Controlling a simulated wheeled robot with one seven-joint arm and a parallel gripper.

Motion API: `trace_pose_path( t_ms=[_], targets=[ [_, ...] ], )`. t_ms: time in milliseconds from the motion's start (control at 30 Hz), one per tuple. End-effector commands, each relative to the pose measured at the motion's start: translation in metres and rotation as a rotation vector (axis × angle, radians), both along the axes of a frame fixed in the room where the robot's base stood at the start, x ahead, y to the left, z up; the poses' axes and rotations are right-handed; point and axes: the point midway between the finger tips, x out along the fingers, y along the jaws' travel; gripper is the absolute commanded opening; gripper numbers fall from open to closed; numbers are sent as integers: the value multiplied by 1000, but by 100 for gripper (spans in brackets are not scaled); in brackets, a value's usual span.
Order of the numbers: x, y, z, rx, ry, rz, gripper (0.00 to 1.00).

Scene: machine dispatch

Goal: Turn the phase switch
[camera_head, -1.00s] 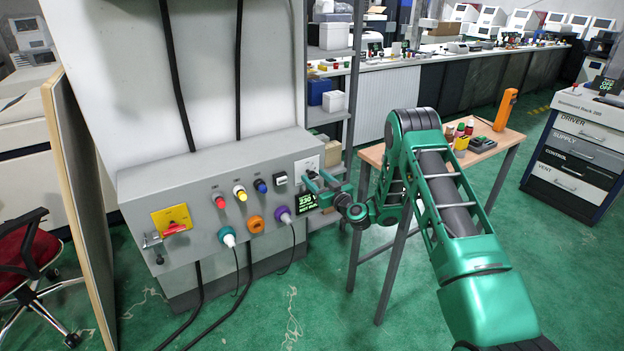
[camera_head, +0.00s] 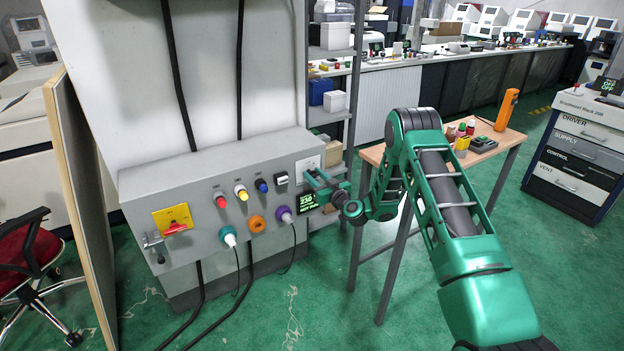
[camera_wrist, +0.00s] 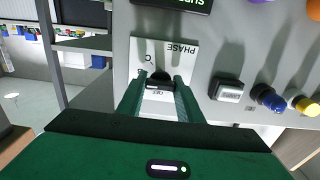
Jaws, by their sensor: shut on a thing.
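The phase switch (camera_wrist: 158,78) has a dark knob on a white plate (camera_wrist: 178,52) marked PHASE, seen upside down in the wrist view. In the head view its white plate (camera_head: 306,164) sits at the right end of the grey panel box (camera_head: 215,190). My gripper (camera_wrist: 160,84) reaches the plate with its two green fingers on either side of the knob, shut on it. The gripper also shows in the head view (camera_head: 314,176). The fingers hide part of the knob, and I cannot tell its exact setting.
Below are a lit display (camera_head: 306,202) and plugs with hanging cables. A wooden table (camera_head: 490,150) stands at the right. A grey shelf stands behind.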

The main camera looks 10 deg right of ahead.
Motion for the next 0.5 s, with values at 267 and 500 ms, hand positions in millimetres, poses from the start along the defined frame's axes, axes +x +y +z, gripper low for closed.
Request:
trace_pose_path(
  t_ms=[267,500],
  targets=[
    [-1,1,-1,107,36,4,10],
    [-1,-1,-1,290,95,3,10]
  ],
)
